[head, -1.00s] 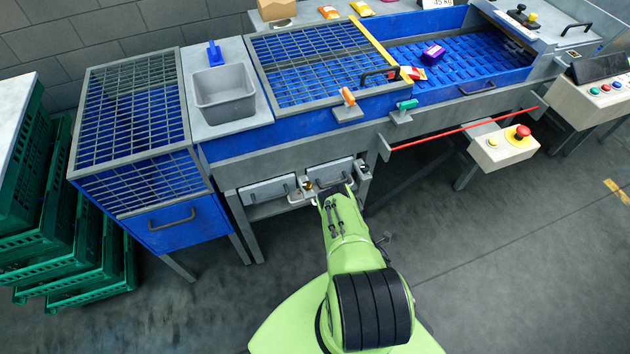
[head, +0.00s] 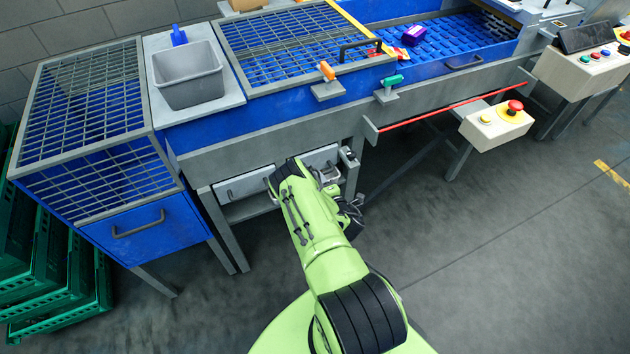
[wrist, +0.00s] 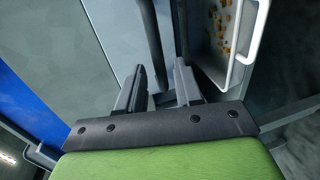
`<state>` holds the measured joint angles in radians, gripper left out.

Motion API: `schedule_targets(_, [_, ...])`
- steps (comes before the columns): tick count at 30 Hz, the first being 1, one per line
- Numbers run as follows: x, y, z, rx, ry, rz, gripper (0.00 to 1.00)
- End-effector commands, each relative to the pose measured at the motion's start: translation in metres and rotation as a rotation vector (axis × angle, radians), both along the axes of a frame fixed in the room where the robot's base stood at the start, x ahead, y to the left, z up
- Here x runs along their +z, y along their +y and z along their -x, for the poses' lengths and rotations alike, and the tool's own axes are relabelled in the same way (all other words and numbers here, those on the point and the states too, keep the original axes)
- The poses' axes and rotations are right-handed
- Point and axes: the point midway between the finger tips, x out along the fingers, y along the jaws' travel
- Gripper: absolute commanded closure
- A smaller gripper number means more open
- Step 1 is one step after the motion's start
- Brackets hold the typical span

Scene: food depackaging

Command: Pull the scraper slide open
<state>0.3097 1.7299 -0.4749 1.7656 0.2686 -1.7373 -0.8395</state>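Two grey drawer-like fronts sit under the machine in the head view, a left one (head: 243,187) and a right one (head: 320,156). I cannot tell for sure which part is the scraper slide. My green arm covers part of both fronts, and my gripper is mostly hidden behind it there. In the wrist view my gripper (wrist: 160,82) has its two dark fingers apart. A dark bar (wrist: 152,35) runs down toward the gap between them; I cannot tell whether they touch it. A white tray (wrist: 240,60) with brown bits lies to the right of the fingers.
A blue drawer (head: 150,235) with a dark handle is at the left. A red rod (head: 440,110) and a button box (head: 497,125) stick out at the right. Green crates (head: 65,280) stand at lower left. The floor to the right is clear.

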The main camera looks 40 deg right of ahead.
Motion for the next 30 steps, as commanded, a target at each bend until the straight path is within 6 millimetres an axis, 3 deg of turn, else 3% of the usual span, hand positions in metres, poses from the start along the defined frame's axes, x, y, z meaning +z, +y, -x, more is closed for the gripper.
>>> schedule_targets(6, [-0.007,-0.008,-0.028,0.002,-0.001,0.0,0.65])
schedule_targets(14, [-0.006,-0.009,-0.031,0.0,0.0,-0.001,0.65])
schedule_targets(21, [-0.006,-0.009,-0.031,0.0,0.0,-0.001,0.99])
schedule_targets(30, [-0.007,-0.009,-0.03,0.0,0.0,-0.001,1.0])
